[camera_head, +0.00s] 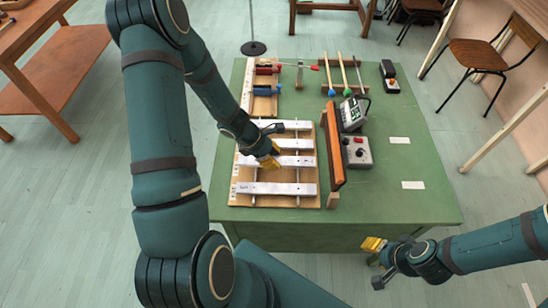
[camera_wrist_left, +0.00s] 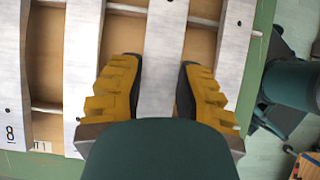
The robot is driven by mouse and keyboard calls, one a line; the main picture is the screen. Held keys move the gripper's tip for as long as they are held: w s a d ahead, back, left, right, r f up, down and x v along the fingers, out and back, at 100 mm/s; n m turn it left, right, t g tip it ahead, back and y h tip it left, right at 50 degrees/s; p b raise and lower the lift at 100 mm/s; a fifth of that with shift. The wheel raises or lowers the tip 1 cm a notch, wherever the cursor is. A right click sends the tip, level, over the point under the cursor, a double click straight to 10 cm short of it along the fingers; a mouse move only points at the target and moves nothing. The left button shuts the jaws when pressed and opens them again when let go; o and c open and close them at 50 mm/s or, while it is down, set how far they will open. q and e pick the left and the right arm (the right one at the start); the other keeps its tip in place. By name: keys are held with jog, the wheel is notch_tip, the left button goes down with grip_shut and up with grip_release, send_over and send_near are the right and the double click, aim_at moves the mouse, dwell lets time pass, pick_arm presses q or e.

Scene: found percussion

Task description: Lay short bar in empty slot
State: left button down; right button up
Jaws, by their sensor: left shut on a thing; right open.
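A wooden frame (camera_head: 240,175) carries several pale metal bars side by side on thin rails, at the left of the green table. My left gripper (camera_head: 270,161) is shut on one bar, the second from the front edge. In the left wrist view its yellow fingers (camera_wrist_left: 158,95) stand on either side of this held bar (camera_wrist_left: 165,45). The held bar lies in line with its neighbours over the rails; I cannot tell whether it rests on them. The front bar (camera_head: 285,189) lies beside it. I cannot make out an empty slot. My right gripper (camera_head: 375,263) is open and empty off the table's front edge.
An upright orange-brown board (camera_head: 333,145) stands close to the frame's right side. Beyond it are a grey box with knobs (camera_head: 358,152) and a tilted display (camera_head: 352,113). Mallets (camera_head: 344,75) lie at the back. The table's right part (camera_head: 430,150) is mostly clear.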

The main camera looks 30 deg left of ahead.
pick_arm(q)
jog(key=shift+f+b, duration=0.4)
jog(key=shift+f, duration=0.25)
jog(key=shift+f+b, duration=0.4)
jog(key=c, duration=0.7)
grip_release()
jog(key=shift+o, duration=0.2)
jog(key=v, duration=1.2)
